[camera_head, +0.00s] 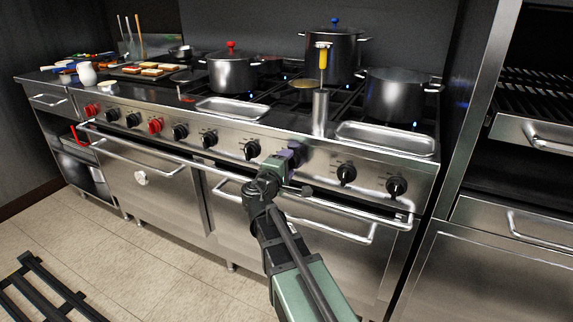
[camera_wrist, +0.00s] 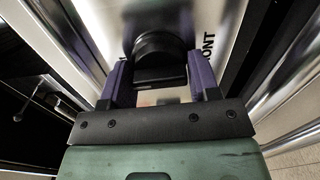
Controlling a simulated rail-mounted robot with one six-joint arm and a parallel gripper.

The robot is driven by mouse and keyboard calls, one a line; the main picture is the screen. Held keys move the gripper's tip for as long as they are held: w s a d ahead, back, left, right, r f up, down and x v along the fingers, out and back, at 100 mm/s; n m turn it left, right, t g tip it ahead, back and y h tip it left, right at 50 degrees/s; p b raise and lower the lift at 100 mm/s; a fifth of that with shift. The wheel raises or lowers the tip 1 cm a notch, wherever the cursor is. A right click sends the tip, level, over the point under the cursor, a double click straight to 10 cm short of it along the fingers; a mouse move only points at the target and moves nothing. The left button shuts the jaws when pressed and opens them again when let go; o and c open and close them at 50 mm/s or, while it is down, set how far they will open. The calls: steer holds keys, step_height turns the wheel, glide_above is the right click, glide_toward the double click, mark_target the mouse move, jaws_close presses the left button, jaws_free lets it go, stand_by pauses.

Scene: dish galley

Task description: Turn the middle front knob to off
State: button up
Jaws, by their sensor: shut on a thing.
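The stove's front panel (camera_head: 318,166) carries a row of black and red knobs. My gripper (camera_head: 290,155) is at this panel, between a black knob (camera_head: 251,150) on its left and another black knob (camera_head: 346,173) on its right. In the wrist view my gripper's purple fingers (camera_wrist: 160,68) are shut on a black knob (camera_wrist: 158,50), one finger on each side. Lettering ending in "ONT" shows beside this knob.
A long oven handle rail (camera_head: 200,167) runs just below the knobs. Above the panel are a metal tray (camera_head: 386,138), a steel cylinder with a yellow-handled utensil (camera_head: 320,113), and several pots, including a right one (camera_head: 393,95). Blue flames show on the hob.

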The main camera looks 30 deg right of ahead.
steer(key=shift+m, duration=0.5)
steer(key=o, duration=0.9)
steer(key=v, duration=1.1)
steer(key=shift+d, duration=0.1)
